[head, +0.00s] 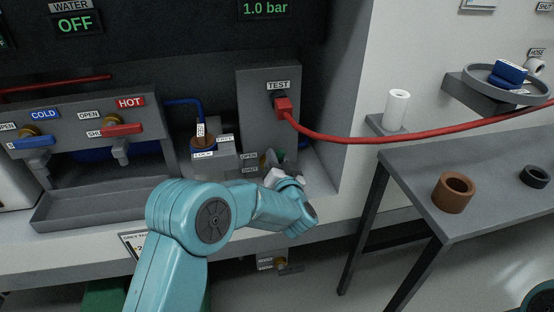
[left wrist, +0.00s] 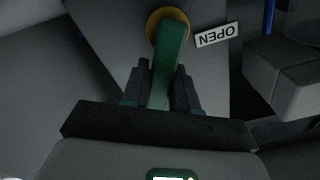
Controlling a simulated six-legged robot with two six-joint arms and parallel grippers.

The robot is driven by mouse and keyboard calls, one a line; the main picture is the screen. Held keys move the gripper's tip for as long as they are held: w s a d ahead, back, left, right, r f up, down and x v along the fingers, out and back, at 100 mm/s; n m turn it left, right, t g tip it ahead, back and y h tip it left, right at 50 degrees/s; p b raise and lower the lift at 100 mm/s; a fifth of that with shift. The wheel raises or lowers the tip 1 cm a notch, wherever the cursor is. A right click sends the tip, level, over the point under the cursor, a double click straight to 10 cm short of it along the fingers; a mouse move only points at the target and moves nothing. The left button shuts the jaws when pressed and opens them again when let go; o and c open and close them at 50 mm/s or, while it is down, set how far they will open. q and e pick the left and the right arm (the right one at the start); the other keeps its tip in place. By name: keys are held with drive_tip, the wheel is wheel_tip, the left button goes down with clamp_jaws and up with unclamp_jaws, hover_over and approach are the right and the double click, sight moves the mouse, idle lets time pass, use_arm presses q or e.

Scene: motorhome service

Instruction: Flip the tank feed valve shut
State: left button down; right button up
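The tank feed valve appears to be the one with a green lever (left wrist: 170,50) on a brass pivot, with an OPEN label (left wrist: 217,35) beside it in the left wrist view. The lever runs between the two fingers of my left gripper (left wrist: 160,90), which close in on it from both sides with little or no gap. In the head view my left gripper (head: 285,180) is at this valve, below the TEST panel, and hides most of it. Two small labels (head: 249,163) show left of it. My right gripper is out of view.
A red hose (head: 370,139) runs from the TEST panel (head: 258,90) to the right. Left are the COLD lever (head: 35,142) and HOT lever (head: 122,129) above a grey tray (head: 95,203). A white cylinder (head: 396,110) and a table (head: 485,205) with a brown ring (head: 453,194) stand right.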

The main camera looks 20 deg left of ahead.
use_arm(q)
drive_tip(key=m+p, duration=0.2)
drive_tip(key=shift+w+d+f+p, duration=0.1)
drive_tip(key=shift+w+d+p, duration=0.05)
drive_tip(key=shift+d+p, duration=0.2)
drive_tip(key=m, duration=0.1)
drive_tip(key=m+p, duration=0.1)
drive_tip(key=p, duration=0.1)
drive_tip(key=shift+w+d+f+m, duration=0.15)
drive_tip(key=shift+d+f+m, duration=0.1)
drive_tip(key=shift+f+m, duration=0.15)
drive_tip(key=m+p, duration=0.1)
drive_tip(key=f+m+p, duration=0.1)
drive_tip(key=m, duration=0.1)
drive_tip(key=shift+w+d+f+m, duration=0.1)
drive_tip(key=shift+w+d+m, duration=0.1)
drive_tip(key=shift+m, duration=0.1)
drive_tip(key=shift+d+f+m+p, duration=0.1)
drive_tip(key=shift+f+m+p, duration=0.25)
drive_tip(key=shift+m, duration=0.5)
drive_tip(key=shift+f+m+p, duration=0.25)
drive_tip(key=shift+f+m, duration=0.15)
drive_tip(key=shift+m, duration=0.45)
drive_tip(key=c, duration=1)
unclamp_jaws()
drive_tip(key=shift+o, duration=0.2)
